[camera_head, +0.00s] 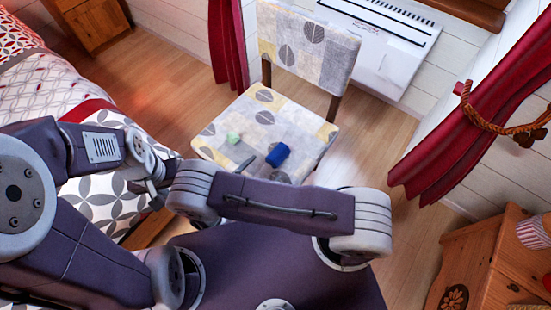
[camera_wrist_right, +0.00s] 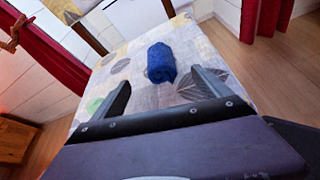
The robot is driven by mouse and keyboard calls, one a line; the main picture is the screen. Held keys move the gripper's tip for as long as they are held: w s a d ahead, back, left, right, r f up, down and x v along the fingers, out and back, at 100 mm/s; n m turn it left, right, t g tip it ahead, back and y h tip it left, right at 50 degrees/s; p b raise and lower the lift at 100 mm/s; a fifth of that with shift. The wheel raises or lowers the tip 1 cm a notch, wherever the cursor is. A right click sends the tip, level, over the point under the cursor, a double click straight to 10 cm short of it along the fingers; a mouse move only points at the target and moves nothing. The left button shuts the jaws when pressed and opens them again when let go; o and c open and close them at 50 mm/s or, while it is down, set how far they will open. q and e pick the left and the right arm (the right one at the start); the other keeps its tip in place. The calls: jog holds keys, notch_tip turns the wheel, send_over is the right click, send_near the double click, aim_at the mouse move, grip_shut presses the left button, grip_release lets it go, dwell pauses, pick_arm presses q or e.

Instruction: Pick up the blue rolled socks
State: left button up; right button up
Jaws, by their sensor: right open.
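The blue rolled socks (camera_head: 278,154) lie on the patterned seat of the chair (camera_head: 218,125). In the right wrist view, the socks (camera_wrist_right: 160,60) lie just beyond and between my fingertips, with none of the fingers visibly touching them. My right gripper (camera_head: 264,170) is open and empty over the front of the seat, partly hidden by my own arm in the head view. In the wrist view, both fingers of the right gripper (camera_wrist_right: 161,77) show, spread wide. My left arm is at the left, but I cannot make out its gripper.
A small pale green item (camera_head: 234,138) lies on the seat left of the socks. The chair's backrest (camera_head: 305,48) rises behind. A bed (camera_head: 65,85) is at the left, a wooden cabinet (camera_head: 470,262) at the lower right. A white heater (camera_head: 385,45) is on the wall.

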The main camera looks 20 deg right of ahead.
aim_at(275, 156)
jog(key=b+x, duration=0.1)
jog(key=x, duration=0.3)
jog(key=shift+d+r, duration=0.1)
jog(key=b+x, duration=0.1)
jog(key=x, duration=0.4)
jog(key=shift+w+r+b, duration=0.1)
jog(key=shift+b, duration=0.3)
jog(key=c, duration=1.4)
pick_arm(q)
notch_tip(275, 156, down, 3)
jog(key=shift+r, duration=0.15)
pick_arm(e)
jog(key=shift+c, duration=0.2)
pick_arm(q)
jog(key=shift+r, duration=0.1)
pick_arm(e)
jog(key=shift+r, duration=0.2)
